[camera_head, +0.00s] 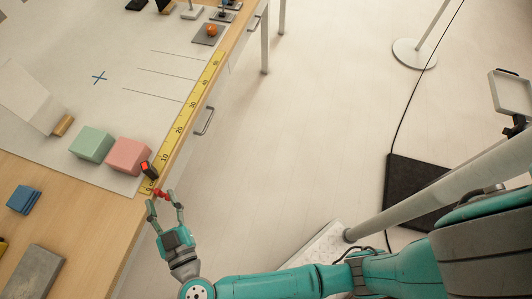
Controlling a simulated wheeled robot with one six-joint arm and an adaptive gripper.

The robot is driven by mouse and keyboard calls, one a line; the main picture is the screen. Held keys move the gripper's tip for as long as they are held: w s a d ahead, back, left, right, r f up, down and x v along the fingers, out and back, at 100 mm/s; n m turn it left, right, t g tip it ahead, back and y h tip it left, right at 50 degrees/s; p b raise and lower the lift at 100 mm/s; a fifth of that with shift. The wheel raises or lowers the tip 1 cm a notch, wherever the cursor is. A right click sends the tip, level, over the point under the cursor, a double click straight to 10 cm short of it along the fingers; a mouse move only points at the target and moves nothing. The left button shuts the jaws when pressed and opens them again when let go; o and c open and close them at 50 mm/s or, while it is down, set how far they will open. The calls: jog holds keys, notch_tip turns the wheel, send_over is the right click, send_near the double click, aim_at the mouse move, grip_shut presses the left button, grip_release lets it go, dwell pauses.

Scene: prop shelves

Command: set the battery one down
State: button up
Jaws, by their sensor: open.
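My gripper (161,200) is open at the table's front edge, with its two teal fingers apart and pointing up the picture. A small red piece (160,193) lies at the fingertips; whether they touch it is too small to tell. A small black piece with a red-orange face (149,169) stands just beyond, by the low end of the yellow ruler (187,116). Which of these two is the battery one I cannot tell.
A pink block (128,156) and a green block (92,144) sit left of the black piece. A blue item (23,199) and a grey slab (32,272) lie on the wooden table (82,215). An orange ball (212,30) is at the far end. The white sheet's middle is clear.

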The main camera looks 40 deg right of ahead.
jog(key=s+d+r+n+t+y, duration=0.15)
jog(key=s+d, duration=0.25)
jog(key=d, duration=0.5)
jog(key=s+d+r+m+t+h, duration=0.1)
jog(key=s+d+r+t, duration=0.25)
jog(key=d, duration=0.55)
jog(key=s+d+f+n+g+y, duration=0.1)
jog(key=s+d+g, duration=0.2)
jog(key=s, duration=0.7)
jog(key=s+d+f+n+g+y, duration=0.1)
jog(key=s+d+f+g+y, duration=0.1)
jog(key=s, duration=0.8)
jog(key=shift+d+g, duration=0.85)
jog(key=shift+g, duration=0.35)
jog(key=shift+s+f+g, duration=0.25)
jog(key=shift+s+g, duration=0.05)
jog(key=shift+s, duration=0.05)
jog(key=shift+c, duration=1)
